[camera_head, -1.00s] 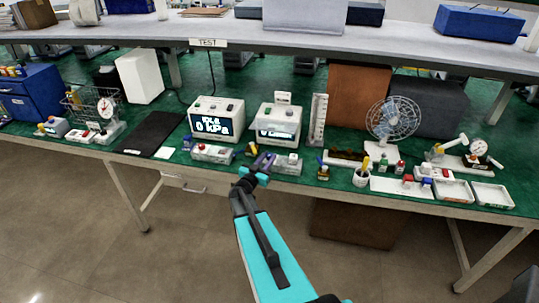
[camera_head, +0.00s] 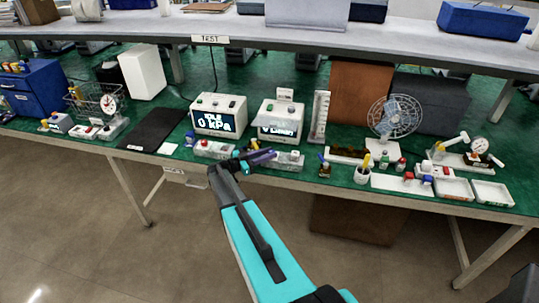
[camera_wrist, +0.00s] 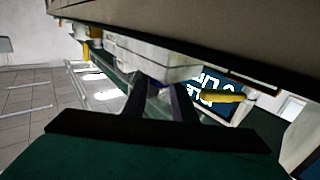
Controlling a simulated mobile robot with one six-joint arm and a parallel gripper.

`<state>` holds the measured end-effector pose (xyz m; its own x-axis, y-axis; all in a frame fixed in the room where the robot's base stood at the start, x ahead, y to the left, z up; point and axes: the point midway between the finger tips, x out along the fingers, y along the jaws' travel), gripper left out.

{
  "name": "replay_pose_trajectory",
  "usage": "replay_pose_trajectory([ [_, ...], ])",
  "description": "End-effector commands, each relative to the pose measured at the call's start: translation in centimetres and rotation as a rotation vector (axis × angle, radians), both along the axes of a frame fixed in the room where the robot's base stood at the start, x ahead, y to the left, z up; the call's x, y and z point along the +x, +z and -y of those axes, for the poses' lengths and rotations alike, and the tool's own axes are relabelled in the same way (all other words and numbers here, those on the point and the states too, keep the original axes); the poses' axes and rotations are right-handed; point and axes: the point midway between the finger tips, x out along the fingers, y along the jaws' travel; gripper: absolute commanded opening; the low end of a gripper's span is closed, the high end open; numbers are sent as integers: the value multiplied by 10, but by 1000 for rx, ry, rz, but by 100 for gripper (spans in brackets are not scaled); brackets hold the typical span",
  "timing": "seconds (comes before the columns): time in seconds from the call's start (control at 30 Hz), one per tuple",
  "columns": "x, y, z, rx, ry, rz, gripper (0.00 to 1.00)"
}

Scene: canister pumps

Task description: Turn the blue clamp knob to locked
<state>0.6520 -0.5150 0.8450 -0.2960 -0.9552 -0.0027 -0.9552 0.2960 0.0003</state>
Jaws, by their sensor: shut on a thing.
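My gripper (camera_head: 264,157) is at the front of the bench, just in front of the clear base (camera_head: 288,161) below the right-hand display unit (camera_head: 280,122). Its fingers are rolled over and point to the right. In the wrist view the two dark fingers (camera_wrist: 160,104) are close together, with a blue-purple sliver (camera_wrist: 181,102) beside the right one. The gripper is shut on the blue clamp knob, which the fingers mostly hide. I cannot read the knob's angle. A yellow knob (camera_wrist: 220,97) stands out to the right in the wrist view.
The left display unit (camera_head: 218,117) reads 0 kPa, with a clear base (camera_head: 213,149) in front. A dark mat (camera_head: 155,130) lies further left. The floor in front is clear.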

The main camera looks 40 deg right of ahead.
Motion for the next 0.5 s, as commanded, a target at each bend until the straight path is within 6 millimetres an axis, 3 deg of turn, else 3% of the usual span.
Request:
replay_pose_trajectory([
  [0.03, 10, -1, -2, -2, -10, 3, 2],
  [0.5, 9, 2, -1, -2, -121, 1, 2],
])
